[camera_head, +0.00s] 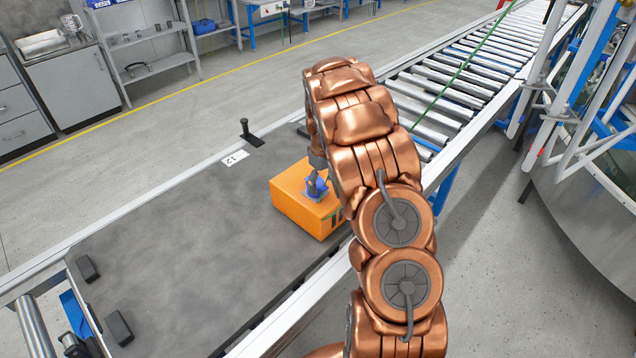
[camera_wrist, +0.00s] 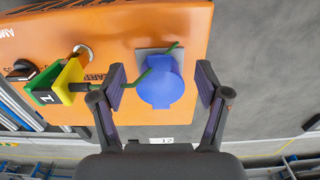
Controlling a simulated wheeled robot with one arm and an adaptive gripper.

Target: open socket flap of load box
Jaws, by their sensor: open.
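The load box is an orange box (camera_head: 295,212) on the dark tabletop in the head view; its orange face fills the upper part of the wrist view (camera_wrist: 115,30). On it is a socket with a round blue flap (camera_wrist: 162,88) on a grey square plate. The flap appears closed over the socket. In the head view my arm hides part of the box, and my gripper is mostly hidden.
Beside the socket are a yellow and green block (camera_wrist: 58,85), a black knob (camera_wrist: 22,70) and a round metal part (camera_wrist: 83,54). A black upright handle (camera_head: 248,132) stands at the table's far edge by a label "12". A roller conveyor (camera_head: 470,75) runs beyond.

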